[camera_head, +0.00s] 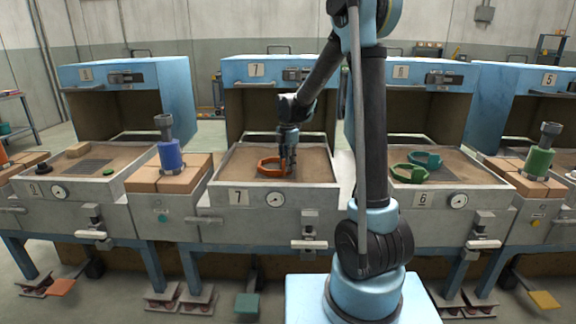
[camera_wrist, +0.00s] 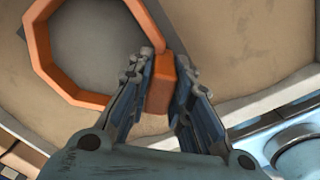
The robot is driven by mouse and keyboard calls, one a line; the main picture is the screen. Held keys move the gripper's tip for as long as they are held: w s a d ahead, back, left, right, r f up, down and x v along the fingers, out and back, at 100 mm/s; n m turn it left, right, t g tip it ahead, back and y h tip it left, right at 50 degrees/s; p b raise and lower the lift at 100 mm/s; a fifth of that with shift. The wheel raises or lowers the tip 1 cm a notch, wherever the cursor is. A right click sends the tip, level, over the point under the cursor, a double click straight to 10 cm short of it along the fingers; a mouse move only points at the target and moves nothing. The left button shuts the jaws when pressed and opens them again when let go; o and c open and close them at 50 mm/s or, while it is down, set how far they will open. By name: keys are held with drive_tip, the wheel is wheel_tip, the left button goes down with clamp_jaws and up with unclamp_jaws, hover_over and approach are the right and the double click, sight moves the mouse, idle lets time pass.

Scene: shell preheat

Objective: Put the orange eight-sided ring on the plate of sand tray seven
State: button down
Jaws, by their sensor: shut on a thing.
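The orange eight-sided ring (camera_head: 268,168) is in the sand tray numbered 7 (camera_head: 322,165), left of the tray's middle. It also shows at the upper left of the wrist view (camera_wrist: 97,101). My gripper (camera_head: 286,170) is shut on the ring's orange lug (camera_wrist: 160,88), with one finger on each side of it. Through the ring's opening I see a grey plate surface (camera_wrist: 98,35). Part of the plate is hidden by the ring. I cannot tell whether the ring rests on it or hangs just above.
A blue hooded box stands open behind tray seven. Tray six (camera_head: 465,172) at right holds a teal ring (camera_head: 424,158) and a green ring (camera_head: 409,173). A blue cylinder (camera_head: 171,155) stands on bricks at left; a green one (camera_head: 540,160) stands at far right.

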drive_tip(key=c, duration=1.5)
unclamp_jaws()
drive_tip(key=shift+o, duration=0.2)
